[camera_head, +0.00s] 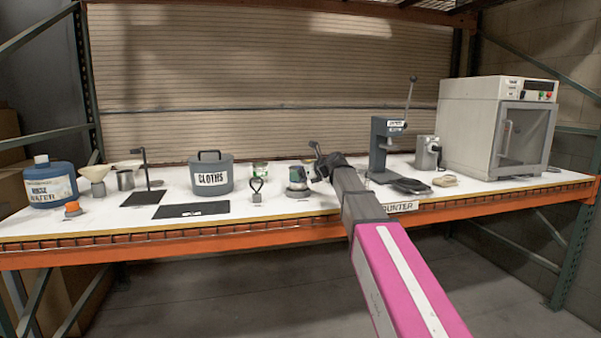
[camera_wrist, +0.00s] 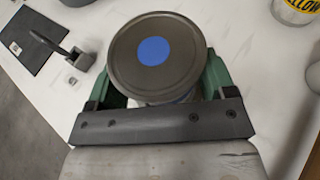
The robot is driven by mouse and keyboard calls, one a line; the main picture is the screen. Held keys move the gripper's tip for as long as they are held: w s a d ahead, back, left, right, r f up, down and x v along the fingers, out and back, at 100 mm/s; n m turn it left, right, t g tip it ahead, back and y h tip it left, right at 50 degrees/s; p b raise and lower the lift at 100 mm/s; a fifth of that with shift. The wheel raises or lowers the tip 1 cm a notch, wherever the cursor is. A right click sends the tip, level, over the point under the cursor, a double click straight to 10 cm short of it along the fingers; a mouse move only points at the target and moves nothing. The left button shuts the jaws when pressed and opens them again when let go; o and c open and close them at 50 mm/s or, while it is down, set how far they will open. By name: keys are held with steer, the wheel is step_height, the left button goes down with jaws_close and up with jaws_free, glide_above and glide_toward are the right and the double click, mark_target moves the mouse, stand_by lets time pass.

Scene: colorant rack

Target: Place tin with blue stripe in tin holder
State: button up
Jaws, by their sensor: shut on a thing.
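A round grey tin with a blue disc on its lid (camera_wrist: 153,51) fills the middle of the wrist view. My gripper (camera_wrist: 160,75) is shut around its sides, with green fingers left and right. The tin's side is mostly hidden, so I cannot make out its stripe. In the head view my gripper (camera_head: 298,178) is over the counter right of the small handled item. I cannot tell whether the tin touches the counter. I cannot identify the tin holder with certainty.
The small handled item (camera_head: 257,190) stands close left of my gripper, with a black mat (camera_head: 192,211) beyond it. A yellow-labelled tin (camera_wrist: 297,9) stands at the wrist view's upper right.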

mark_target(301, 181)
steer(key=shift+f, duration=1.4)
steer(key=shift+f, duration=0.15)
steer(key=o, duration=1.3)
steer(key=shift+s+d+r, duration=0.1)
steer(key=shift+r, duration=0.1)
steer(key=v, duration=1.1)
steer(key=shift+s+d+r, duration=0.2)
